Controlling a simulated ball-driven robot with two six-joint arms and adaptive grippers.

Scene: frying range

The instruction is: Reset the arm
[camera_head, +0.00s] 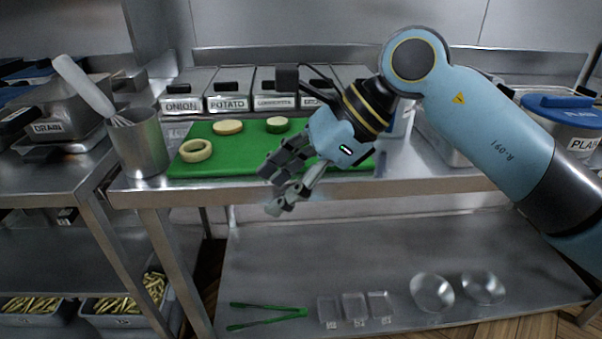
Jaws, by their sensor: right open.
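My right arm comes in from the right in the head view, with a light blue link and a bent elbow high up. Its gripper (279,188) is open and empty. It hangs in front of the green board (233,163) near the table's front edge, and its fingers point down and left. The gripper and wrist hide part of the board's right side. My left gripper is not in view.
A metal pot (138,146) with utensils stands left. Labelled bins (229,90) line the back. Green tongs (266,314) and clear containers (354,307) are on the lower shelf.

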